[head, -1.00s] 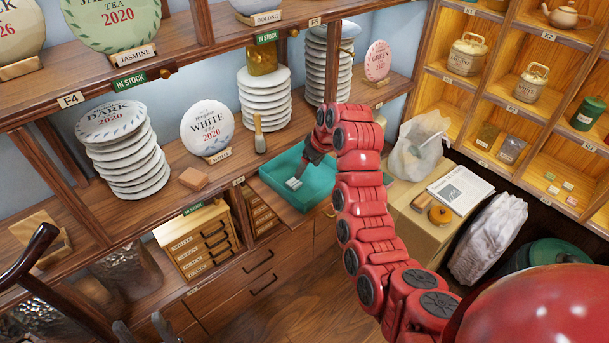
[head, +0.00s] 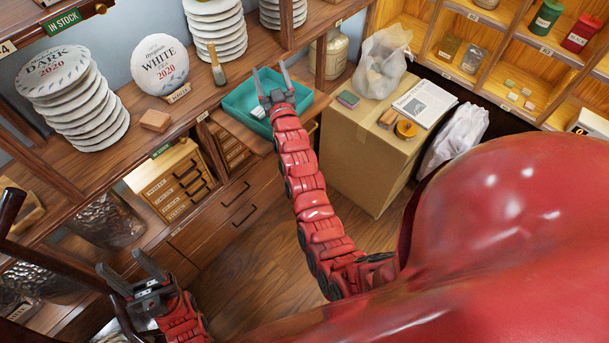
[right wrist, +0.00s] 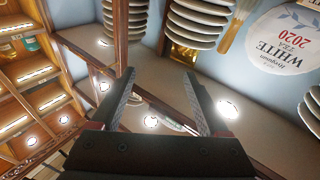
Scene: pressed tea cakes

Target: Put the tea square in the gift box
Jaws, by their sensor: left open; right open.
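A teal open box (head: 238,88), which looks like the gift box, lies on the lower ledge. A small pale piece (head: 258,112) shows inside it near the front; I cannot tell if it is a label or the tea square. A small brown square block (head: 155,121) lies on the shelf left of the box. My right gripper (head: 271,76) is open and empty, over the box's right part, fingers pointing toward the shelves; its fingers also show empty in the right wrist view (right wrist: 158,88). My left gripper (head: 122,264) is open and empty at lower left, far from the box.
Stacks of white tea cakes (head: 85,100) and a brush (head: 217,68) stand on the shelf behind. A shelf post is near my right gripper.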

